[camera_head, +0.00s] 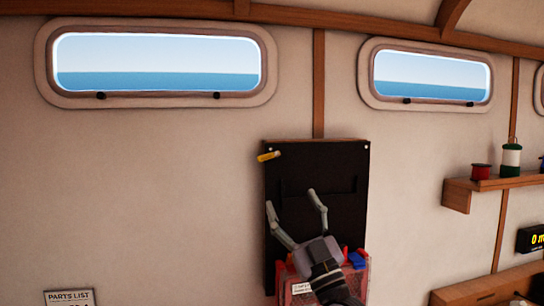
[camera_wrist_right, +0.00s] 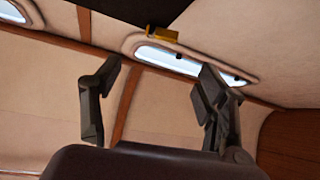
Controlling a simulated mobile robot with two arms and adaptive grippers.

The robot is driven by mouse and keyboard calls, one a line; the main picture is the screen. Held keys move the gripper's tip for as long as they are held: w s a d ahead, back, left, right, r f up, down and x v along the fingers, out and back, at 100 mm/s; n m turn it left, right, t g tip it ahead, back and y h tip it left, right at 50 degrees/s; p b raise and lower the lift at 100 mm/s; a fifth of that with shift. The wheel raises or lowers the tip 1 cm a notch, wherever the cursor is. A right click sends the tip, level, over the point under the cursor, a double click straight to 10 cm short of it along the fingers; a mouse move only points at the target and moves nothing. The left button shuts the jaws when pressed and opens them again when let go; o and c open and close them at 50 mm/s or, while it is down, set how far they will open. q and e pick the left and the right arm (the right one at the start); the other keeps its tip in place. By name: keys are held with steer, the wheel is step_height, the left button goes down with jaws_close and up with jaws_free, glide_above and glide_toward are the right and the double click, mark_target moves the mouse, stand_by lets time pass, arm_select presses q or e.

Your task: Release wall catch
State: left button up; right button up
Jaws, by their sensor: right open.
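A black panel (camera_head: 345,175) is mounted on the cabin wall. A small yellow catch (camera_head: 269,156) sits at its upper left corner, tilted and sticking out past the left edge. The catch also shows in the right wrist view (camera_wrist_right: 162,33), at the edge of the dark panel (camera_wrist_right: 150,8). My right gripper (camera_head: 291,200) is open and empty in front of the panel, its fingers pointing up, below the catch and apart from it in the picture. In the right wrist view, its two fingers (camera_wrist_right: 158,75) stand wide apart with nothing between them. My left gripper is not in view.
A red see-through case (camera_head: 300,275) with a blue clip (camera_head: 357,260) is at the panel's bottom, partly hidden by my right arm. A wooden shelf (camera_head: 460,196) with spools (camera_head: 511,160) is on the right.

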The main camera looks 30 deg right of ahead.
mark_target(270, 157)
steer(key=p+x, duration=0.3)
steer(key=x, duration=0.8)
steer(key=shift+p, duration=0.35)
steer(key=shift+w+r, duration=0.35)
steer(key=shift+w, duration=0.4)
steer(key=shift+s, duration=0.1)
steer(key=shift+c, duration=0.6)
